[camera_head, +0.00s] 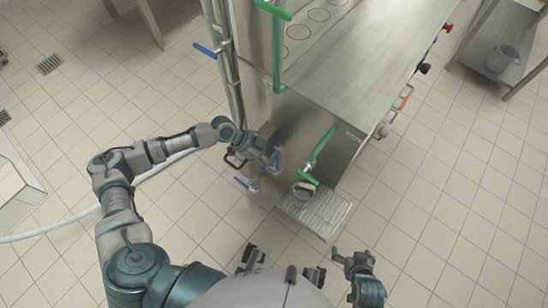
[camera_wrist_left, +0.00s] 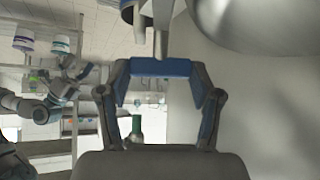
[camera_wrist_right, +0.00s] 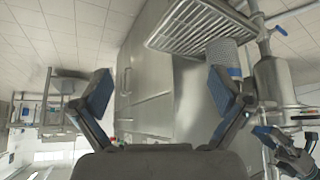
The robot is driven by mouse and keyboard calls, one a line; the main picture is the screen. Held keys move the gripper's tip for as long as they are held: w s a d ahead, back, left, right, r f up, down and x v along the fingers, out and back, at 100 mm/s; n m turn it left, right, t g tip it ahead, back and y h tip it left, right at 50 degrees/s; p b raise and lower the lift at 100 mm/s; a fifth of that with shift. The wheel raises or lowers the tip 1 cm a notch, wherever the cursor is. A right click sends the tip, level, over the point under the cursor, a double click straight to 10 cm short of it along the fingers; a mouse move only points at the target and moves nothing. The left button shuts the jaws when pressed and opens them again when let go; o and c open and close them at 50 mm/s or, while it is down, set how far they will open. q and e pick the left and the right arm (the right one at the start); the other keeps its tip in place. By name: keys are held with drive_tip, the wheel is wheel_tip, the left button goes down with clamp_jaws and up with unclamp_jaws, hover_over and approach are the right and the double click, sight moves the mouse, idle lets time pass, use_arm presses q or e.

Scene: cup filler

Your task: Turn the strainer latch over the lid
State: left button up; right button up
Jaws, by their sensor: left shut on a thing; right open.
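My left gripper (camera_head: 264,150) is at the metal fittings on the near left side of the steel machine. In the left wrist view its fingers (camera_wrist_left: 160,85) are shut on a blue handle (camera_wrist_left: 160,68), which spans between the blue pads. I take this handle to be the strainer latch; a metal stem rises above it. The strainer and its lid cannot be told apart clearly, as the gripper and wrist cover much of that spot. My right gripper (camera_head: 355,260) is open and empty, apart from the machine at the lower right; its pads (camera_wrist_right: 160,95) are wide apart.
A blue-handled valve (camera_head: 243,183) sits below the left gripper. A white hose (camera_head: 75,222) crosses the floor.

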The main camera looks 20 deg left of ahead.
use_arm(q)
drive_tip(key=shift+w+f+m+g+b, duration=0.1)
drive_tip(key=shift+w+m+g+b, duration=0.1)
drive_tip(key=shift+m+g+b, duration=0.75)
drive_tip(key=m+g+b, duration=0.1)
drive_tip(key=m+b, duration=0.1)
drive_tip(key=m, duration=0.1)
drive_tip(key=shift+w+g, duration=0.1)
drive_tip(key=shift+g, duration=0.25)
drive_tip(key=shift+r+m+g+y+b, duration=0.25)
drive_tip(key=shift+m+g+y+b, duration=0.05)
drive_tip(key=shift+m, duration=0.15)
use_arm(e)
drive_tip(key=w+a+r+t+y, duration=0.3)
drive_tip(key=w+a+r+t, duration=0.1)
drive_tip(key=w+r+t, duration=0.6)
drive_tip(key=shift+a, duration=0.25)
drive_tip(key=shift+w, duration=0.15)
use_arm(q)
drive_tip(key=o, duration=1.1)
drive_tip(key=shift+o, duration=0.2)
drive_tip(key=shift+f, duration=0.1)
